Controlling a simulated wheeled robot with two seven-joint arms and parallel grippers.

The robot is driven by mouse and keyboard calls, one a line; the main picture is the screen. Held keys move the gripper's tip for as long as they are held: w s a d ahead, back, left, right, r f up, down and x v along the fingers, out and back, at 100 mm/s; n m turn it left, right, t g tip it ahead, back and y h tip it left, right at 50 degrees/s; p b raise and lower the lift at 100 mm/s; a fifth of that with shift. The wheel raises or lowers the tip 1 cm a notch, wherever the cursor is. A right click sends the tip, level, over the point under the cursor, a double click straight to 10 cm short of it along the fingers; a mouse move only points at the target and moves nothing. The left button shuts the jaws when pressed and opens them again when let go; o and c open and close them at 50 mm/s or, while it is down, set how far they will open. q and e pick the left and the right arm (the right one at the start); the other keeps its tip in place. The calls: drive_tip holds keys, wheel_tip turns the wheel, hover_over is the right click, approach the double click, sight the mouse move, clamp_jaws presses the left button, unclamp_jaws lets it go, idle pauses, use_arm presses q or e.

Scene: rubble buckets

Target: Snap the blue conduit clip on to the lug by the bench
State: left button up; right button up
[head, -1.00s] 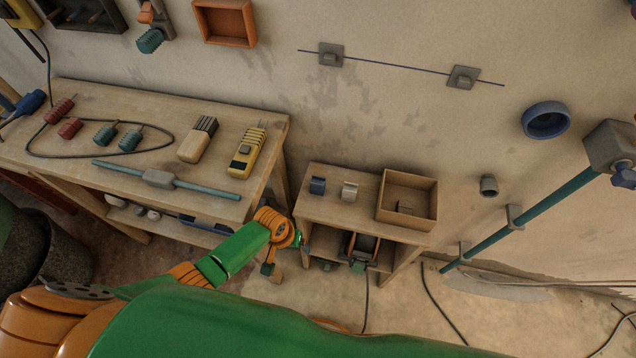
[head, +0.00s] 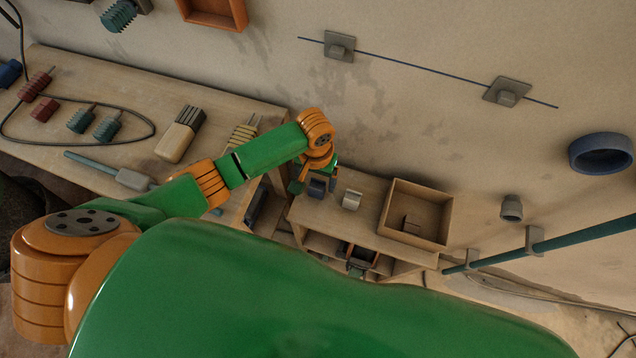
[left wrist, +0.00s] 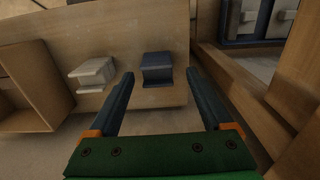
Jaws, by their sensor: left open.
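The blue conduit clip (head: 317,187) sits on the top of a small wooden stand, left of a pale clip (head: 351,199). In the left wrist view the blue clip (left wrist: 157,68) lies near the stand's edge. My left gripper (head: 316,175) is open and empty over the stand, pointing at the blue clip. In the left wrist view its two fingers lie to either side of the clip, which shows just beyond the fingertips. Two grey lugs on plates, a left one (head: 339,47) nearer the bench and a right one (head: 507,94), are on the wall along a blue line.
An open wooden box (head: 418,212) stands right of the clips. The workbench (head: 75,85) at left holds plugs, a cable and tools. A blue ring (head: 600,154), a grey fitting (head: 511,208) and a teal pipe (head: 580,238) are on the wall at right. The wall around the lugs is clear.

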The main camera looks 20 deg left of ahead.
sight(316, 186)
use_arm(q)
drive_tip(key=f, duration=0.3)
drive_tip(key=shift+s+d+f+b, duration=0.2)
drive_tip(key=shift+f+b, duration=0.15)
drive_tip(key=shift+r, duration=0.1)
clamp_jaws()
drive_tip(key=r, duration=0.1)
drive_tip(key=r+p, duration=0.1)
drive_tip(key=r, duration=0.1)
drive_tip(key=r+p, duration=0.1)
drive_tip(key=shift+s+d+r, duration=0.25)
drive_tip(key=shift+d+r, duration=0.05)
drive_tip(key=shift+d, duration=0.05)
drive_tip(key=s+d+r+p, duration=0.2)
drive_tip(key=s+d+r, duration=0.6)
drive_tip(key=d, duration=0.2)
drive_tip(key=shift+s+r, duration=0.2)
drive_tip(key=shift+s, duration=0.1)
